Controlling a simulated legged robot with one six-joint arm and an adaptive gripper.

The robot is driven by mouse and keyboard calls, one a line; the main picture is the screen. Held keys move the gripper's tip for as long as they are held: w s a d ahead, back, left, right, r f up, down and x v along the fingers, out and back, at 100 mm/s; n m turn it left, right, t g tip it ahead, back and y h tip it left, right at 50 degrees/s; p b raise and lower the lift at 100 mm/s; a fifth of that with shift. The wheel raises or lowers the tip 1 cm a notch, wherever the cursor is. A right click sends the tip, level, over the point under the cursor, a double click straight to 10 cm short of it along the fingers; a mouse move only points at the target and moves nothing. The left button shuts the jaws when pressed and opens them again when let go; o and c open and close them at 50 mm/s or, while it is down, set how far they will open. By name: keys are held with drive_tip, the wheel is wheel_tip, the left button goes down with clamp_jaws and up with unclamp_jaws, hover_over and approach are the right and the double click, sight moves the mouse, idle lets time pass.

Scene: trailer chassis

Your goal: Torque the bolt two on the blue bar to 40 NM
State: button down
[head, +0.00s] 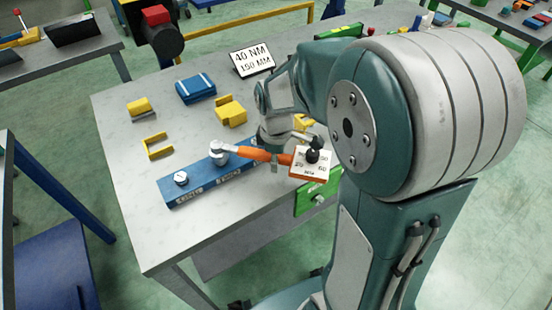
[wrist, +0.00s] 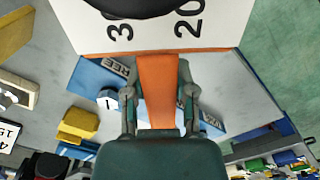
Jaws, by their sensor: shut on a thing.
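The blue bar (head: 203,190) lies on the table in the head view, with labels along its front face too small to read surely. One bolt (head: 181,178) stands exposed at its left end. The silver head of the torque wrench (head: 219,153) sits over the bar's middle, hiding any bolt beneath. The wrench's orange handle (head: 254,154) runs right to a square dial (head: 310,164). My gripper (head: 277,154) is shut on the handle. In the wrist view, my gripper (wrist: 160,100) has a finger either side of the orange handle (wrist: 158,85); the blue bar (wrist: 92,75) is partly hidden.
A sign (head: 252,59) reading 40 NM and 190 MM stands at the back of the table. A blue case (head: 195,87) and yellow pieces (head: 231,110) lie behind the bar. The table's front left is clear.

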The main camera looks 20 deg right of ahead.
drive_tip(key=shift+f, duration=0.65)
idle(0.6)
drive_tip(key=c, duration=1.2)
unclamp_jaws()
clamp_jaws()
